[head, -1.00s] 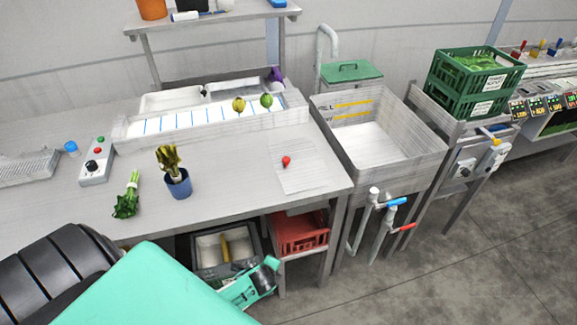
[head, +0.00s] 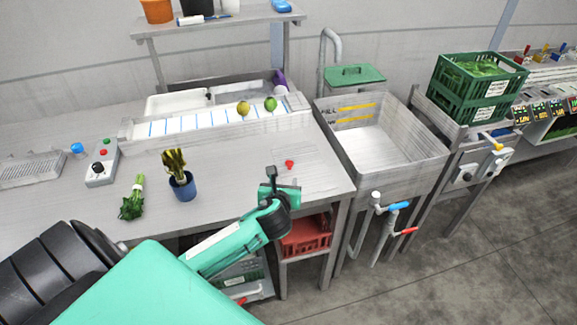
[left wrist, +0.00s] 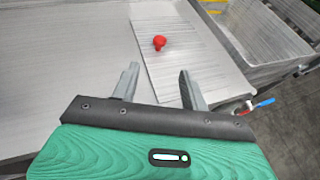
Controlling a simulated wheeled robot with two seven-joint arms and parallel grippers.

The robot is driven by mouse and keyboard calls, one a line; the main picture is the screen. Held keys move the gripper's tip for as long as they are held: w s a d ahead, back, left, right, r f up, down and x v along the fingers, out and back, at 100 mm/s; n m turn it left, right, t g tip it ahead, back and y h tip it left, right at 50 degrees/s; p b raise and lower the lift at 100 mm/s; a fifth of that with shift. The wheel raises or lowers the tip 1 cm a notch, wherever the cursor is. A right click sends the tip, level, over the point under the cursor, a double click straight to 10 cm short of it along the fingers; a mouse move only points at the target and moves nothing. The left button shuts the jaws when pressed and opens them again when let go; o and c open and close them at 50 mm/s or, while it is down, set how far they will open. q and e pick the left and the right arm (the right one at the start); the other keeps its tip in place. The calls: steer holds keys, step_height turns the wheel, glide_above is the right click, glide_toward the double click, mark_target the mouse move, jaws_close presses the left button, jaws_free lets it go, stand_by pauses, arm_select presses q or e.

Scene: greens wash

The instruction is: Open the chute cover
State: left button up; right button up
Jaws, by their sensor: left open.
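A pale ribbed panel (head: 307,168) with a red knob (head: 289,164) lies flat on the right end of the table; it looks like the chute cover and lies shut. My left gripper (head: 277,184) is over the table's front edge, just short of the knob. In the left wrist view its two fingers (left wrist: 158,85) are apart with nothing between them. The knob (left wrist: 159,42) is beyond the fingertips, and the panel (left wrist: 185,50) extends under the right finger. My right gripper is not in view.
A sink (head: 375,146) adjoins the table on the right, with a green lid (head: 355,75) behind it. A red crate (head: 306,236) sits below. The tabletop around the knob is clear.

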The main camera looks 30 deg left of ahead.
mark_target(289, 164)
arm_select(q)
steer(key=p+x, duration=0.1)
steer(key=x, duration=1.2)
steer(key=shift+w+f, duration=0.15)
steer(key=shift+f, duration=0.05)
steer(key=shift+a, duration=0.1)
jaws_close()
